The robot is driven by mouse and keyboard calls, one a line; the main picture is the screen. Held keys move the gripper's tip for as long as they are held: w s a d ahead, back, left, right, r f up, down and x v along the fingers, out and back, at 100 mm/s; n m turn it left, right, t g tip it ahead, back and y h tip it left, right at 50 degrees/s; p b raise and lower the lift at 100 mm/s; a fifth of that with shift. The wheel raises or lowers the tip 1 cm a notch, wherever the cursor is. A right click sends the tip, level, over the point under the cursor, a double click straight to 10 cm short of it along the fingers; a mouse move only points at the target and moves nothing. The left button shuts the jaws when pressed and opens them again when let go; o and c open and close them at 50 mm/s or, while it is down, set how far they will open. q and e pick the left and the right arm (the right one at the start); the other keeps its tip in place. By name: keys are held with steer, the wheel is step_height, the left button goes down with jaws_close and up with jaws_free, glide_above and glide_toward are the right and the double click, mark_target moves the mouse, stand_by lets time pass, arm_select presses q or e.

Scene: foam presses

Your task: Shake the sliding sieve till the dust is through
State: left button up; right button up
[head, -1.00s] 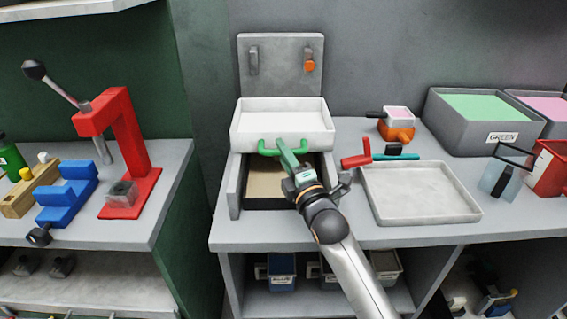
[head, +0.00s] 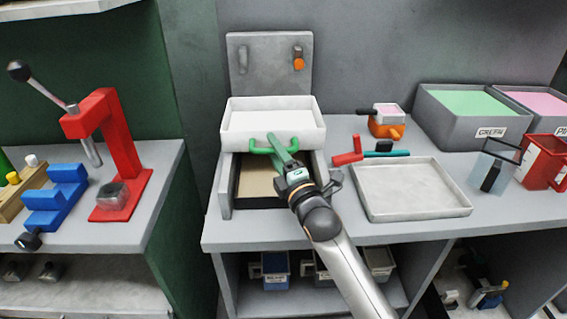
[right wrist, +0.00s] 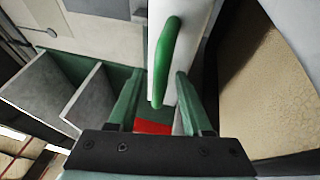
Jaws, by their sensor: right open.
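The sieve (head: 273,120) is a white tray with a green handle (head: 258,149) on its front. It sits over the back of a grey open box (head: 225,190); a tan surface (head: 260,178) shows inside the box in front of it. My right gripper (head: 280,148), with green fingers, is at the handle's right part. In the right wrist view the handle (right wrist: 167,60) lies at the gap between the open fingertips (right wrist: 157,85); I cannot tell whether they touch it. Dust cannot be made out on the sieve floor. My left gripper is out of view.
An empty pale tray (head: 410,190) lies to the right, with a red-handled tool (head: 347,157) at its back edge. An orange device (head: 386,122) and a green-filled bin (head: 465,105) stand behind. A red press (head: 115,150) is on the left bench.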

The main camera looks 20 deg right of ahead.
steer(key=v, duration=1.2)
steer(key=shift+f, duration=0.1)
stand_by(0.5)
